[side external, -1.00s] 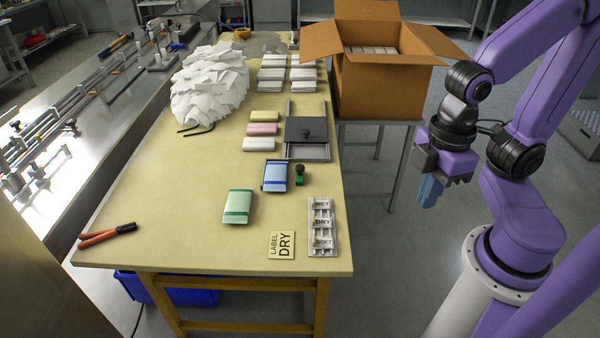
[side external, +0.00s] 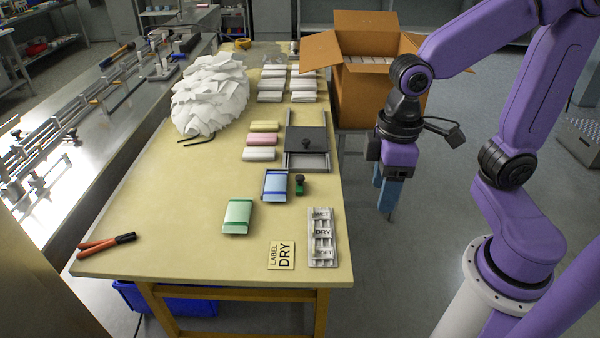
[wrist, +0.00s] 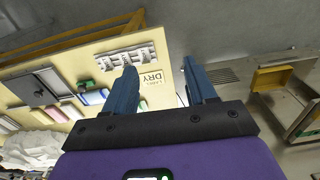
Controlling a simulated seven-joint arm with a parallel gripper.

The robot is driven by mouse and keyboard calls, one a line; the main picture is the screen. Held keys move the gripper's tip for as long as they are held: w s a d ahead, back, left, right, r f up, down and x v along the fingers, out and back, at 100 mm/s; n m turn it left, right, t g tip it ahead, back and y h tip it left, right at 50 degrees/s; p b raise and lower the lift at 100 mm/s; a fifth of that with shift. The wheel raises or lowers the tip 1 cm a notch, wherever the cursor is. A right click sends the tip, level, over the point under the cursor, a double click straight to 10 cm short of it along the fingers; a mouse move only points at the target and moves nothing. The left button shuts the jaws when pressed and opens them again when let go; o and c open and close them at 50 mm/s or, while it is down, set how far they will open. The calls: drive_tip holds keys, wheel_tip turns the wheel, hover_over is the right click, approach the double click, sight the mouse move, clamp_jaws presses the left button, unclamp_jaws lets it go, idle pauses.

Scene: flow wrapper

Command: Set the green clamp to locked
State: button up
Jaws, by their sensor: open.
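The green clamp (side external: 299,185) is a small green block with a black knob on top. It stands on the table just right of the blue packet, and its setting is too small to read. In the wrist view the green clamp (wrist: 82,86) shows small at the left, near the packets. My gripper (side external: 388,200) hangs to the right of the table, off its edge and clear of the clamp, fingers pointing down. In the wrist view its two blue fingers (wrist: 158,75) are spread apart with nothing between them.
A blue packet (side external: 275,186) and a green packet (side external: 237,216) lie left of the clamp. A grey plate with a knob (side external: 306,141) lies behind it. A label tray (side external: 322,240) and a DRY card (side external: 281,256) lie in front. An open carton (side external: 365,105) stands behind right.

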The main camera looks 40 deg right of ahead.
drive_tip(key=w+a+m, duration=0.1)
drive_tip(key=w+m, duration=0.5)
drive_tip(key=w, duration=0.6)
drive_tip(key=m, duration=1.2)
hover_over(300, 175)
wheel_tip(300, 175, down, 5)
wheel_tip(300, 175, down, 17)
drive_tip(key=shift+r, duration=0.1)
drive_tip(key=shift+c, duration=0.3)
